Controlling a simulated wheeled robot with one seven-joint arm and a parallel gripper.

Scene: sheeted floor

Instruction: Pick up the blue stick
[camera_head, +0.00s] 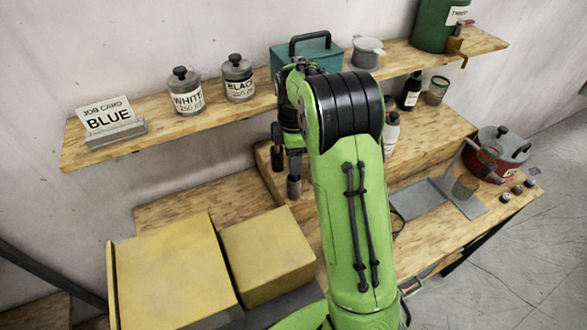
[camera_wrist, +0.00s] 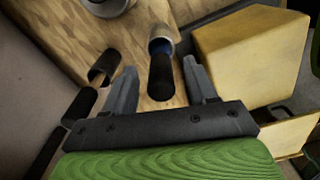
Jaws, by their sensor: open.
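In the wrist view, a dark upright stick (camera_wrist: 161,77) with a blue band shows between my fingers; a grey round piece (camera_wrist: 160,36) is at its far end. I take it for the blue stick, though little blue shows. My gripper (camera_wrist: 160,68) is open, one grey finger on each side of the stick, with gaps visible. Another black cylinder (camera_wrist: 104,66) is just outside the left finger. In the head view my gripper (camera_head: 286,165) is above the wooden bench, partly hidden by my arm; no blue stick can be made out there.
Yellow boxes (camera_head: 268,256) stand at the front left of the bench. A shelf (camera_head: 150,140) behind holds a job card reading BLUE (camera_head: 108,117), a WHITE jar (camera_head: 186,92) and a BLACK jar (camera_head: 238,78). A red pot (camera_head: 495,155) stands at right.

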